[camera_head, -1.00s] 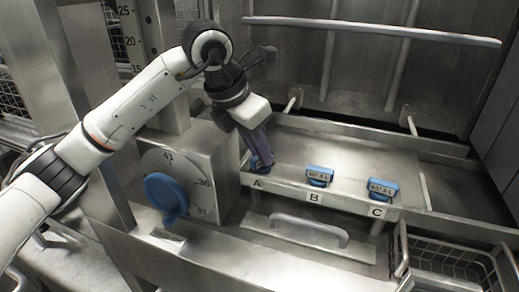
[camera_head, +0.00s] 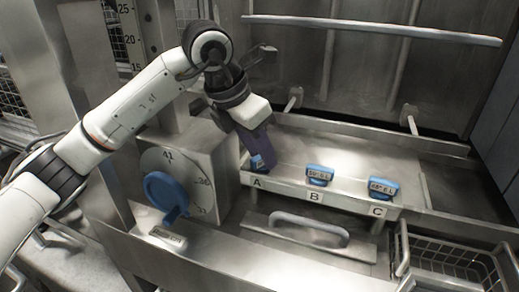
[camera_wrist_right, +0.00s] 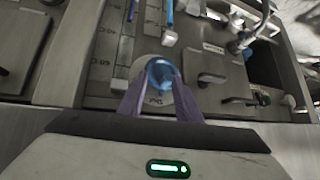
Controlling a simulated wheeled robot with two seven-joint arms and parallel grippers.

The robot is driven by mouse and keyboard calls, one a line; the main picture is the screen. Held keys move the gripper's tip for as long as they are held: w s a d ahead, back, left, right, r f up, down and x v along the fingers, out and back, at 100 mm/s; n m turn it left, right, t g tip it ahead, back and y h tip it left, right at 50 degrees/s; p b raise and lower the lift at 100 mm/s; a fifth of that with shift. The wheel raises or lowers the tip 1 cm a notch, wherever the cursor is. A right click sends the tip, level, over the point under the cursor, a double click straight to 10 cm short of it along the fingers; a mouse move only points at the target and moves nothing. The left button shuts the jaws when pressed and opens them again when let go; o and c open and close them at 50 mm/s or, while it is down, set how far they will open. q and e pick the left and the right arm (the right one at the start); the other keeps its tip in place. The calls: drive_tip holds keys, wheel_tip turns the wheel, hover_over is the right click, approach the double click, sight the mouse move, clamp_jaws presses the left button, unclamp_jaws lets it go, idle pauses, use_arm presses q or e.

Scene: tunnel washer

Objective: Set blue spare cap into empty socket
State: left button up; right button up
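My left gripper (camera_head: 254,153) reaches down from the left arm to the position marked A. It is closed around a blue cap (camera_head: 258,162), which shows between and below the fingers. The cap is at or just above the tray behind label A; whether it is seated in a socket is hidden by the fingers. Two more blue caps with pale labels sit upright at B (camera_head: 319,175) and at C (camera_head: 383,188). My right gripper (camera_wrist_right: 161,84) shows only in the right wrist view, its purple fingers apart, with a blue round knob (camera_wrist_right: 160,72) seen between them.
A grey dial box with a blue handle (camera_head: 166,192) stands left of A, close to my left gripper. A bar handle (camera_head: 308,229) lies in front of the tray. A wire basket (camera_head: 450,262) is at the lower right. The tray's right part is clear.

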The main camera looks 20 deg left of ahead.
use_arm(q)
drive_tip(key=shift+r, duration=0.1)
drive_tip(key=b+v, duration=0.1)
drive_tip(key=v, duration=0.9)
